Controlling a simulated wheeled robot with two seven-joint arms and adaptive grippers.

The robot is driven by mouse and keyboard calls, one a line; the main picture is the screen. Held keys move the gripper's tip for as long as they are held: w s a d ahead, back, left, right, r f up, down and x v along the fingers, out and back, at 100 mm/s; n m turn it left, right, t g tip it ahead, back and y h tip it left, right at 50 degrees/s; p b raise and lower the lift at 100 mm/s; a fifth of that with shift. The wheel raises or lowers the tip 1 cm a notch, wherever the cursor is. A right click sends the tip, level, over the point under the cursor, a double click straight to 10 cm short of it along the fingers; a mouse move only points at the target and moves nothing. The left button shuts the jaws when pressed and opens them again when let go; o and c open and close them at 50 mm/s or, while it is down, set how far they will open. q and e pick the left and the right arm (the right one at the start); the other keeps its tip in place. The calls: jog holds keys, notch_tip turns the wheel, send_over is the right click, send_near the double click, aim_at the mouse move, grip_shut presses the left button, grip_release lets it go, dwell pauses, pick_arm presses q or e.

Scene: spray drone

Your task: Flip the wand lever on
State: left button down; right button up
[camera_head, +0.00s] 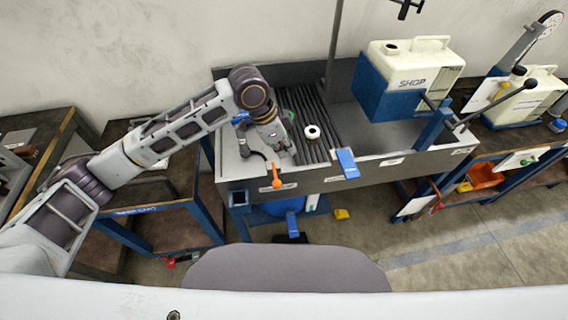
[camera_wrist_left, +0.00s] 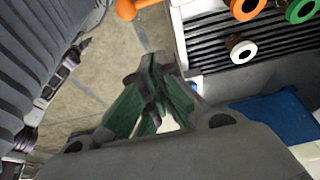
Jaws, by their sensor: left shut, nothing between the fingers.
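An orange lever (camera_head: 276,178) with a ball end sits at the front rim of the grey sink bench in the head view. Its orange ball and arm (camera_wrist_left: 126,10) also show at the top of the left wrist view. My left gripper (camera_head: 284,148) is over the left part of the sink, just behind the lever and apart from it. In the left wrist view its green-padded fingers (camera_wrist_left: 155,85) are shut with nothing between them. I cannot tell from any label whether this lever is the wand lever. My right gripper is not in view.
The sink bench (camera_head: 232,172) has dark slats and a round white fitting (camera_head: 312,131). A blue handle (camera_head: 347,163) sticks out at its front rim, right of the lever. A cream SHOP tank (camera_head: 425,62) in a blue holder stands at the right. A side table (camera_head: 165,215) stands left.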

aim_at(275, 175)
pick_arm(q)
notch_tip(275, 175, down, 10)
jog(key=p, duration=0.1)
jog(key=shift+a+p, duration=0.2)
jog(key=shift+p, duration=0.1)
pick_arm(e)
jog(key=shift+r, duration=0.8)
pick_arm(q)
jog(key=shift+f, duration=0.1)
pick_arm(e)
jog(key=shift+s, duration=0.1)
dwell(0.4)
pick_arm(q)
jog(key=shift+a+m, duration=0.2)
jog(key=shift+m, duration=0.1)
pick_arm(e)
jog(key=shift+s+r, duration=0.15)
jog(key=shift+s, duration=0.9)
